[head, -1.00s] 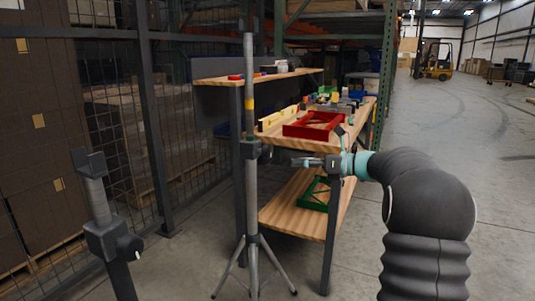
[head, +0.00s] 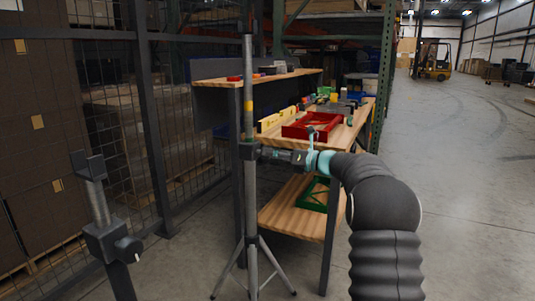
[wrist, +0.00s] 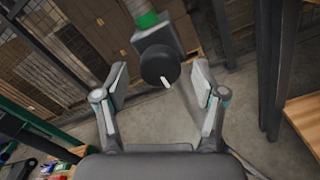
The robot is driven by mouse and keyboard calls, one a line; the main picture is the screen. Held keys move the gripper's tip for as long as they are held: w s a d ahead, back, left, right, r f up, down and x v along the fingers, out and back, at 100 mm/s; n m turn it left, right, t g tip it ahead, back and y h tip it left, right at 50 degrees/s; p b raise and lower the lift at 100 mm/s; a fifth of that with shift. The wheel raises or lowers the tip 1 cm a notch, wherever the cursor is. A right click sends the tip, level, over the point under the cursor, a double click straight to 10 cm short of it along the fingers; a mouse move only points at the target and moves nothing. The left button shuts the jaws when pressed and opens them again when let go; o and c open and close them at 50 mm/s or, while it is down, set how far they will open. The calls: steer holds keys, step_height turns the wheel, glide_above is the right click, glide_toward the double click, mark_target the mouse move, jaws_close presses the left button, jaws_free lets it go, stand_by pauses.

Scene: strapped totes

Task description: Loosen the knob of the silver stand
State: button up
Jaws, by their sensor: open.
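The silver stand (head: 251,200) is a tall upright pole on tripod legs, with a dark collar partway up. Its round black knob (wrist: 158,62) with a white mark faces the wrist camera. My gripper (wrist: 160,76) is open, with one finger on each side of the knob and a visible gap to both. In the head view my gripper (head: 274,155) points left at the collar, close to it. The knob is hidden there by the fingers.
A wooden workbench (head: 290,145) with a red tray (head: 310,126) and small items stands just behind my arm. A green tray (head: 314,195) lies on its lower shelf. A second, shorter dark stand (head: 105,240) with a side knob is at the front left. Open floor lies to the right.

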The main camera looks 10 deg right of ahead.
steer(key=shift+x, duration=1.05)
steer(key=c, duration=1.2)
steer(key=shift+o, duration=0.2)
